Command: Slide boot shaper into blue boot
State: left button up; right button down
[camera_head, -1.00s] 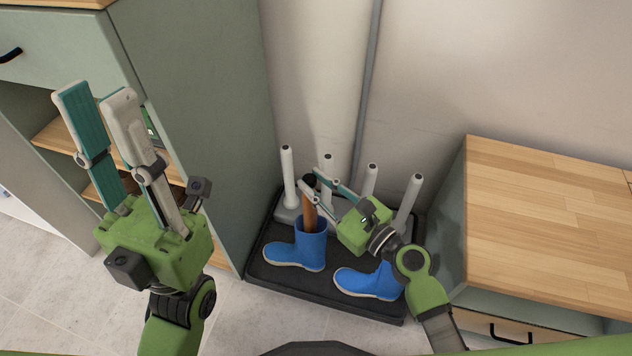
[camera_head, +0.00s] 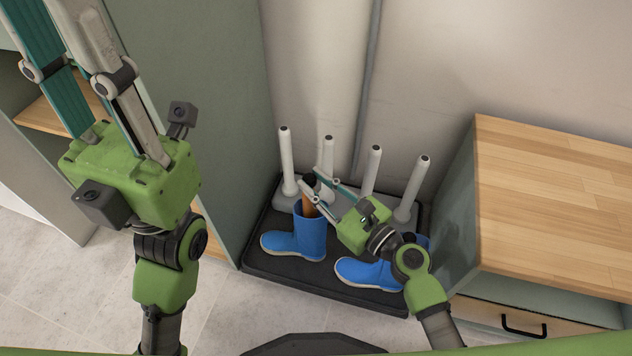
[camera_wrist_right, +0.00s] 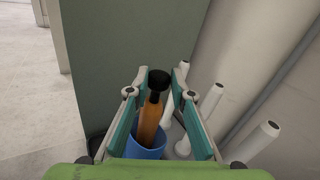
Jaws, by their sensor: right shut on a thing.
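The boot shaper, with an orange-brown shaft and a black knob, stands in the left blue boot (camera_head: 310,236). Its shaft (camera_head: 309,211) shows above the boot's opening; its lower part is hidden inside. My right gripper (camera_head: 313,177) is shut on the shaper near its top. In the right wrist view the shaper (camera_wrist_right: 151,118) stands between the two fingers, with the blue boot's rim (camera_wrist_right: 143,153) below. The shaper leans slightly. My left gripper (camera_head: 72,50) is open and empty at the upper left, its fingertips cut off by the picture's edge.
Several white upright posts (camera_head: 371,170) stand behind the boots. A green cabinet (camera_head: 205,100) is at left, a wooden-topped one (camera_head: 560,190) at right.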

dwell(0.3)
jog(key=c, duration=1.7)
grip_release()
jog(key=shift+f, duration=0.1)
jog(key=shift+s+d, duration=0.35)
jog(key=shift+s, duration=0.05)
jog(key=v, duration=1.1)
